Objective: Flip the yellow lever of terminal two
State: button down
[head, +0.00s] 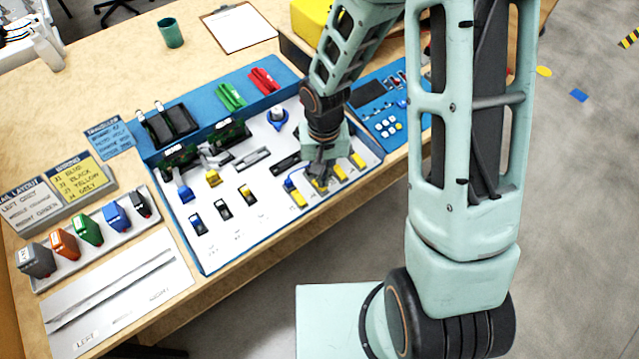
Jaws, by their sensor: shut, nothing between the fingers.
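A slanted row of yellow levers sits on the right part of the white panel (262,222). The front-left lever (298,200) is clear of my gripper. The second lever from the left (321,187) is partly hidden by my gripper. Two more levers, the third (340,173) and the fourth (358,160), show to the right. My gripper (317,179) points down with its fingers shut and empty, right at or just above the second lever. I cannot tell if it touches. The terminal numbers and the lever's exact position are too small to read.
Black and yellow switches (222,209) stand left on the panel. A blue keypad unit (388,115) is at the right. Coloured connectors in a tray (100,238) and a metal plate (120,290) lie left.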

jog(key=shift+f+b, duration=1.05)
jog(key=shift+f, duration=0.1)
dwell(0.3)
jog(key=shift+r+p, duration=2.65)
jog(key=shift+r, duration=0.95)
jog(key=shift+f, duration=0.1)
